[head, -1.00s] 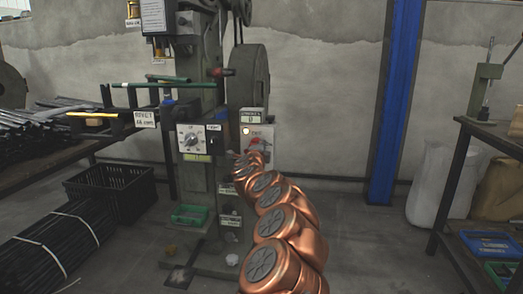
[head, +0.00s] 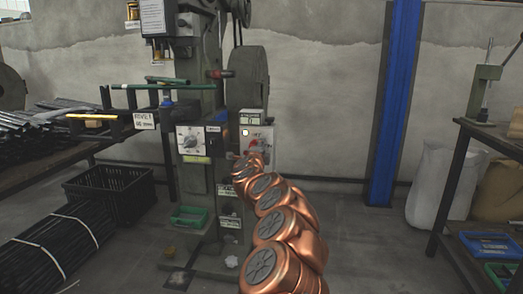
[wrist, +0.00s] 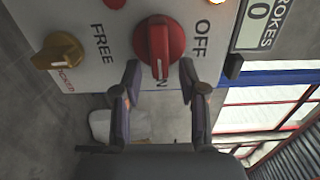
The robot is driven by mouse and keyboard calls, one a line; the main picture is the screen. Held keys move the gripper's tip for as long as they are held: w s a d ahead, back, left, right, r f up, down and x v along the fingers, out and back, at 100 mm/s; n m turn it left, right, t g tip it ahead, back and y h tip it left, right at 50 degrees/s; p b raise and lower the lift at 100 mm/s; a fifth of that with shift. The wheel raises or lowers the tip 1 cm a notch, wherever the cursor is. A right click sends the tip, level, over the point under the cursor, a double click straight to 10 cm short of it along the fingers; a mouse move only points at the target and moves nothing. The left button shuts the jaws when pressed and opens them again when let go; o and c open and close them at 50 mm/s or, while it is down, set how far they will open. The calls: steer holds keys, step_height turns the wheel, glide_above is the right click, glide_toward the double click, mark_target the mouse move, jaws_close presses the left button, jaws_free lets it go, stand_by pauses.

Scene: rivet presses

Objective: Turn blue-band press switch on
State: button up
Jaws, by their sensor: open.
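The press (head: 200,120) stands left of centre in the head view, with a light switch panel (head: 268,137) on its right side. A red rotary switch (wrist: 160,48) fills the upper middle of the wrist view, beside an OFF label; another label below it is partly hidden, showing an "N". The red switch also shows small in the head view (head: 255,144). My gripper (wrist: 160,78) is open, its fingertips on either side of the switch's lower part; contact cannot be told. In the head view my arm mostly hides the gripper.
A yellow knob (wrist: 58,50) labelled FREE sits left of the red switch in the wrist view. A lit lamp (head: 245,132) and a strokes counter (wrist: 262,22) are on the panel. A black crate (head: 108,190) and a bundle of rods lie on the floor at left.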

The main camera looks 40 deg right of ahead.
steer(key=shift+s, duration=0.1)
steer(key=v, duration=1.2)
stand_by(0.4)
steer(key=shift+r, duration=0.1)
stand_by(0.4)
